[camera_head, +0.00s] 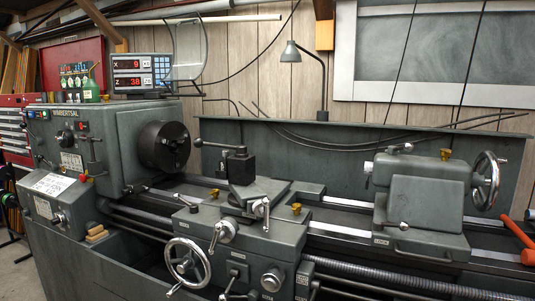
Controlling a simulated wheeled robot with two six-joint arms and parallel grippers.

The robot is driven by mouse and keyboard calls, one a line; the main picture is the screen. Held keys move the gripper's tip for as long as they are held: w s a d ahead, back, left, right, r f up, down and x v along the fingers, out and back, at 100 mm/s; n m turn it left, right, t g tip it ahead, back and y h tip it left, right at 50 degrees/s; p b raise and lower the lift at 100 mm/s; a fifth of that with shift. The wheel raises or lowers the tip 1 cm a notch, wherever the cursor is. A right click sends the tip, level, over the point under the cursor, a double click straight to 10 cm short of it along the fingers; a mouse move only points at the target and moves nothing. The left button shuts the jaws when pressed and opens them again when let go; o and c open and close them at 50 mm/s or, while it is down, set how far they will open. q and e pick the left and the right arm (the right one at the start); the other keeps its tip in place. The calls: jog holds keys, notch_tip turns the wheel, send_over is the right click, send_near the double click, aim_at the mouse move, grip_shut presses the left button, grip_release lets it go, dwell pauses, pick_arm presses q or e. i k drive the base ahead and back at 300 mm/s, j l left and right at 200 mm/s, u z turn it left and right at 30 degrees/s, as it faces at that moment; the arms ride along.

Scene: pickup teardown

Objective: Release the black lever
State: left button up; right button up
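A grey metal lathe fills the view. Several levers with black knobs show on it, and I cannot tell which one is the black lever. One lever (220,146) sticks out left from the black tool post (238,165). Another lever (399,148) lies on top of the tailstock (425,205). A lower lever (393,226) is at the tailstock's base, by a label that seems to read LOCK. More levers (217,236) are on the carriage front. Neither of my grippers is in view, and nothing is seen touching the levers.
The chuck (163,146) is on the left, with a readout (141,74) above it. Handwheels (187,262) (486,181) stick out from the carriage and tailstock. A lamp (291,52) stands behind. The bed between carriage and tailstock is clear.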

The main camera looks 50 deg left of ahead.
aim_at(198, 143)
jog(key=u, duration=1.95)
